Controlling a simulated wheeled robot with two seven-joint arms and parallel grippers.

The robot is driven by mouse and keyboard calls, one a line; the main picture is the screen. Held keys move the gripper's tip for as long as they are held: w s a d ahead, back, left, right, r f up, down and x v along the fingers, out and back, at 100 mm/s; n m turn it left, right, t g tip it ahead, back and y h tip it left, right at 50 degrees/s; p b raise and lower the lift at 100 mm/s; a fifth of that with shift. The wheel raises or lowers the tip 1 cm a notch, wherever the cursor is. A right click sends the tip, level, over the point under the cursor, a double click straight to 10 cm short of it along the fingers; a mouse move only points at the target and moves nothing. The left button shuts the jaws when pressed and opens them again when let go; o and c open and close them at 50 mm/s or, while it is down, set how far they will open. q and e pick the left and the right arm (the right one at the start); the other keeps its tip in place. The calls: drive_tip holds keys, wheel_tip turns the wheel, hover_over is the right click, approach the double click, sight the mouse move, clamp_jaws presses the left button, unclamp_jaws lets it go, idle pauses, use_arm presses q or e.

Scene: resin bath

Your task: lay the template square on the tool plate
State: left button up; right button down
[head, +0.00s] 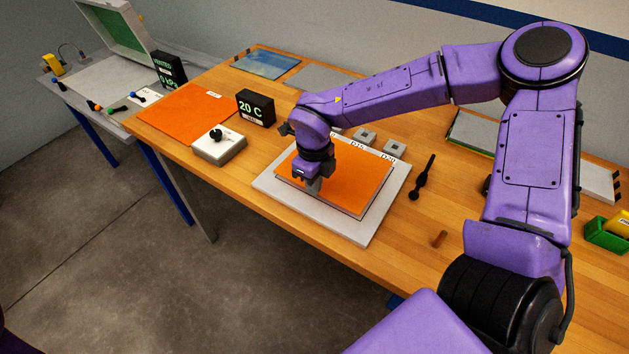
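An orange sheet (347,184), which looks like the template, lies on the grey tool plate (366,233) on the wooden table. Its edges run roughly parallel to the plate's, with a bare grey margin showing around it. A thin pale layer shows along its right edge. My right gripper (314,186) points down over the left part of the sheet, its tips at or just above the surface. I cannot tell whether they touch it or hold anything. The wrist hides the sheet's far left corner. My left gripper is not in view.
Another orange sheet (187,111) lies to the left, beside a white box with a black knob (218,143) and a "20 C" display (256,108). Small grey blocks (366,137) stand behind the plate.

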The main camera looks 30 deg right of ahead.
drive_tip(key=shift+f+b, duration=0.75)
drive_tip(key=shift+f, duration=0.65)
drive_tip(key=c, duration=1.2)
unclamp_jaws()
wheel_tip(320, 180, up, 7)
drive_tip(key=p, duration=0.7)
drive_tip(key=shift+r, duration=0.1)
